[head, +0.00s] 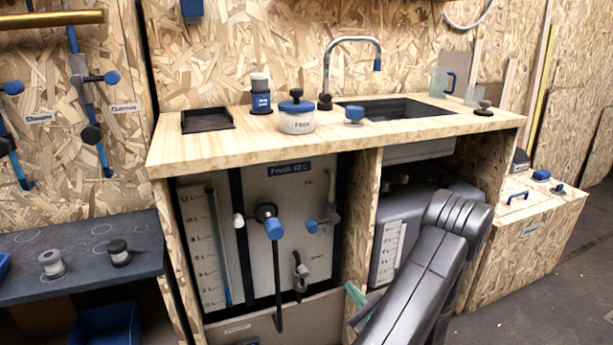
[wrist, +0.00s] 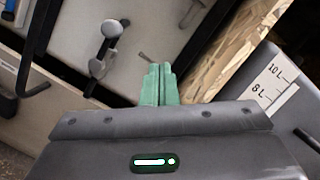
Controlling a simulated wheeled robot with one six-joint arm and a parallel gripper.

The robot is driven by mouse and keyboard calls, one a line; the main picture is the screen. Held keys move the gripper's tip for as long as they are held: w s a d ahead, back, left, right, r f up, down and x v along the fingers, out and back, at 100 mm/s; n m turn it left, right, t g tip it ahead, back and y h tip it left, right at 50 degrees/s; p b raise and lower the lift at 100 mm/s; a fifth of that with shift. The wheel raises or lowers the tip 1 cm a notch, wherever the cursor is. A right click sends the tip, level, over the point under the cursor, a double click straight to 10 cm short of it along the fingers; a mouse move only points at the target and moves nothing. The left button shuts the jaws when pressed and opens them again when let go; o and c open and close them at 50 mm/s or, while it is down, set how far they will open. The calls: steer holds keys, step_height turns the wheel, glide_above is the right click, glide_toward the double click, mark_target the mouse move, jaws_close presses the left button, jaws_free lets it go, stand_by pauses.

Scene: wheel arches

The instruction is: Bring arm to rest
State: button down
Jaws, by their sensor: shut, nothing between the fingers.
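My gripper (wrist: 158,84) shows in the wrist view with its two green fingers pressed together and nothing between them. In the head view my grey arm comes up from the lower middle and bends at an elbow on the right. The green fingertips (head: 355,295) show there beside the wooden divider under the counter. The fingers are near the divider (wrist: 235,55) in the wrist view, and I cannot tell whether they touch it.
The counter (head: 210,150) carries a sink (head: 395,108), a tap and jars. Under it a fresh-water tank (head: 290,190) has a blue-knobbed valve (head: 274,228) with a hanging lever. A grey tank (head: 388,255) stands behind my arm. Open floor (head: 540,280) lies at right.

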steer(key=w+a+b, duration=0.2)
steer(key=w+a, duration=0.5)
steer(key=a, duration=0.2)
stand_by(0.4)
steer(key=shift+w, duration=0.1)
